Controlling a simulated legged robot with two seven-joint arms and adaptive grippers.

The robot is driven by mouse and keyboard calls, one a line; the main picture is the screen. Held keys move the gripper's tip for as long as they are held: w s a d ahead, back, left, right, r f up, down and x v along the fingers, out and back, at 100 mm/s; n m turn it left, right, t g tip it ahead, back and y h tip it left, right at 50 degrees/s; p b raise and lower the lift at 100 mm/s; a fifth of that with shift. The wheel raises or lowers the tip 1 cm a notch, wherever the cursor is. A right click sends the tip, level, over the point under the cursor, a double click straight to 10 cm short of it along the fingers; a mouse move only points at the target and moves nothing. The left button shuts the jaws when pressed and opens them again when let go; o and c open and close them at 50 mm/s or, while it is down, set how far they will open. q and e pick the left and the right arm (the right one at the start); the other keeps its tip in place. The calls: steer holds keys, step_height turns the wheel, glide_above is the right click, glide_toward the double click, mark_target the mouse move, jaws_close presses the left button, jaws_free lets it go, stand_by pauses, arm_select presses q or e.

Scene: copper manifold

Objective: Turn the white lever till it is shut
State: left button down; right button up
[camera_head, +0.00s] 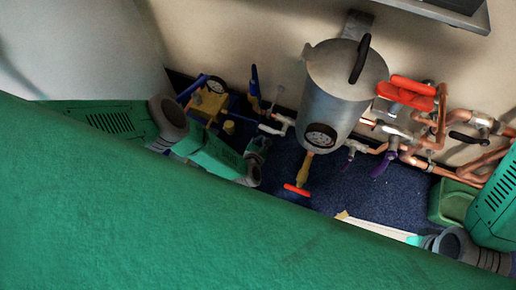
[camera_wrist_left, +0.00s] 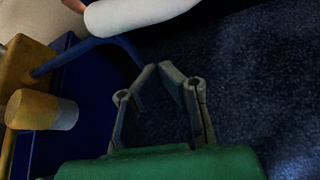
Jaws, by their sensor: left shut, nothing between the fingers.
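The white lever (camera_head: 270,129) is a short pale handle on the pipework left of the metal tank in the head view. In the left wrist view the white lever (camera_wrist_left: 140,12) crosses the top edge, beyond my fingertips. My left gripper (camera_head: 261,144) is close below the lever in the head view, at the end of the green arm. In the left wrist view my left gripper (camera_wrist_left: 159,72) has its fingertips together, with nothing between them. I see a gap between the fingertips and the lever there. My right gripper does not show.
The grey tank (camera_head: 335,95) stands right of the lever, with a red-handled valve (camera_head: 297,190) below it. Copper pipes (camera_head: 440,125) run to the right. A yellow and blue device (camera_head: 207,105) is left of the lever. Blue floor (camera_wrist_left: 255,80) lies open below my fingers.

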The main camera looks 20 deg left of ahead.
mark_target(271, 131)
arm_select(q)
steer(key=r, duration=0.4)
steer(key=shift+w+d, duration=0.25)
steer(key=shift+d, duration=0.15)
